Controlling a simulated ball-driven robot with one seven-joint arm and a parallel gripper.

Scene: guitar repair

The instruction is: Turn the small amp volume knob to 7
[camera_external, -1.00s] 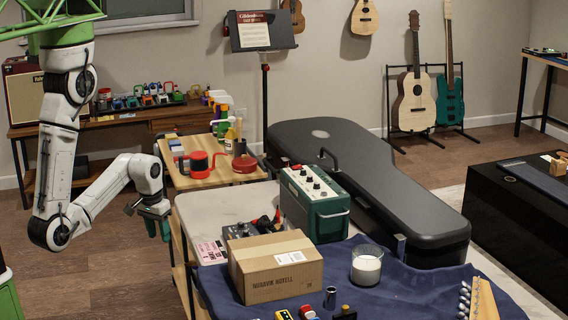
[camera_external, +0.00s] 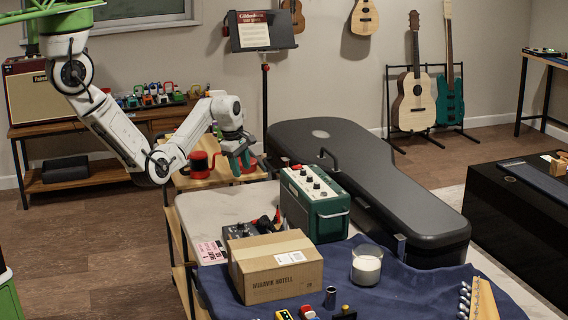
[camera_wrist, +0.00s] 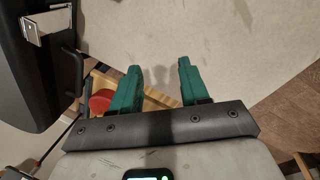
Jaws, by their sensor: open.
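The small amp (camera_external: 314,203) is a green box with a pale top panel carrying several knobs. It stands on the blue cloth and pale bench top in the external view, just left of the black guitar case. I cannot read the volume knob's setting. My gripper (camera_external: 243,162), with green fingers, is above the wooden side table, to the left of and behind the amp. In the wrist view my gripper (camera_wrist: 157,85) has its two green fingers spread apart with nothing between them. The amp does not show clearly in the wrist view.
A cardboard box (camera_external: 276,266) stands in front of the amp, with a pedal (camera_external: 252,228) behind it. A candle jar (camera_external: 366,265) is to the right. The black guitar case (camera_external: 385,195) lies behind the amp. The pale bench top (camera_external: 205,211) left of the amp is largely clear.

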